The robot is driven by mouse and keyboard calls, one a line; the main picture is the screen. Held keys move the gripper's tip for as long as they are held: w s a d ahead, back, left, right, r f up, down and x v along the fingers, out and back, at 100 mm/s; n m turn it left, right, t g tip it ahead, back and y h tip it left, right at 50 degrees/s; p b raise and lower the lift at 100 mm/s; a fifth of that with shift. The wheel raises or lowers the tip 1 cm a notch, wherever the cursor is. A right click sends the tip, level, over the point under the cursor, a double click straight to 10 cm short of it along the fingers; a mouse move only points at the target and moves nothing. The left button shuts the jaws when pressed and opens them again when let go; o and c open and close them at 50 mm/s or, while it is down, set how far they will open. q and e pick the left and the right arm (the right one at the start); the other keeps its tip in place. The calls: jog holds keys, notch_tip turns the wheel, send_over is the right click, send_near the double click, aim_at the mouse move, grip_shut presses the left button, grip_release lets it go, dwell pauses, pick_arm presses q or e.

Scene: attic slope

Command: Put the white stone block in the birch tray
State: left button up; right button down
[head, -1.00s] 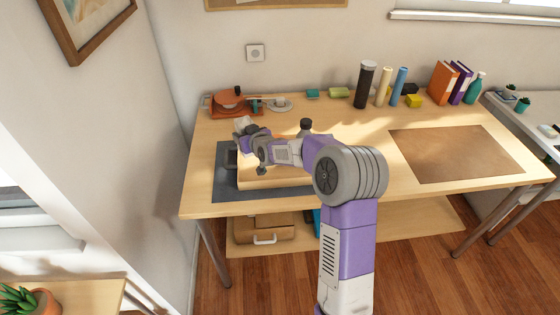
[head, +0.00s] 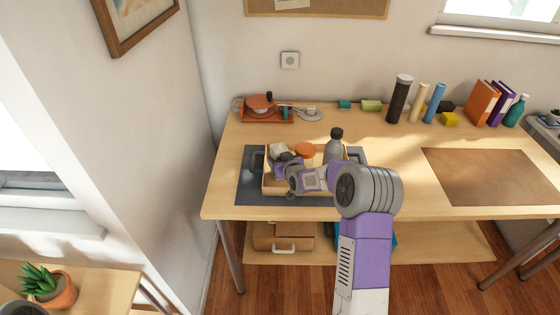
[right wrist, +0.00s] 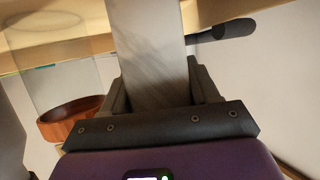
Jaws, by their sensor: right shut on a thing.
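The white stone block (head: 277,149) is held by my right gripper (head: 284,157) at the left end of the birch tray (head: 268,184). In the right wrist view the pale, faintly veined block (right wrist: 150,55) stands between the two dark fingers (right wrist: 152,85), which are shut on it. In the head view my gripper and forearm hide much of the tray's inside. I cannot tell whether the block touches the tray floor. My left gripper is not in view.
A grey bottle (head: 333,152) with a black cap and an orange round thing (head: 304,149) stand at the tray. The tray lies on a dark mat (head: 246,190). A brown mat (head: 490,175) lies to the right. Several items line the table's back edge.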

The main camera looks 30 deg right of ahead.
jog(key=shift+w+r, duration=0.1)
jog(key=shift+r, duration=0.25)
jog(key=shift+f, duration=0.2)
jog(key=shift+c, duration=1.4)
grip_release()
jog(key=shift+f, duration=0.15)
jog(key=p+v, duration=0.1)
jog(key=v, duration=1.1)
jog(key=shift+p, duration=0.3)
